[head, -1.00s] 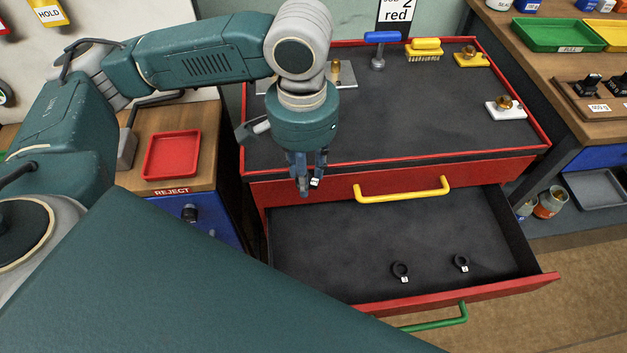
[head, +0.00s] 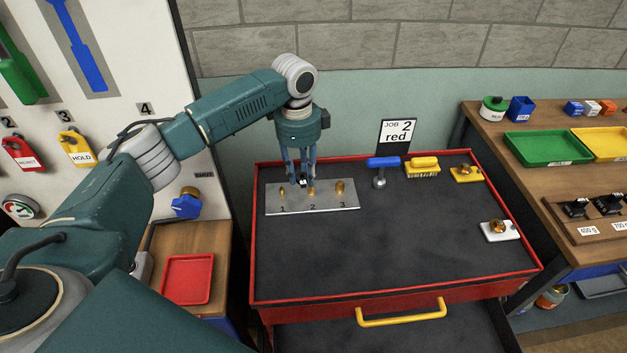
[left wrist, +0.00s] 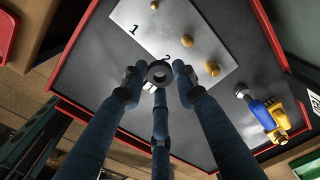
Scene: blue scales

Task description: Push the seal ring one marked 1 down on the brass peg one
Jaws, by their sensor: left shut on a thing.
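My left gripper (head: 302,180) is shut on a small dark seal ring (left wrist: 160,73) with a white tag; the mark on it is too small to read. The ring is held above the cart top, near the grey peg plate (head: 328,203). Brass peg one (head: 283,191) stands upright at the plate's left end, above the number 1, with no ring visible on it. It also shows in the left wrist view (left wrist: 154,5), apart from the ring. Brass peg two (head: 311,191) and peg three (head: 340,187) stand to its right. My right gripper is not in view.
A blue-handled tool (head: 381,172), a yellow brush (head: 422,167) and two brass-knobbed blocks stand on the red-rimmed cart top (head: 390,240). A sign (head: 396,136) rises behind. The cart top's middle and front are clear. A red tray (head: 188,279) lies left.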

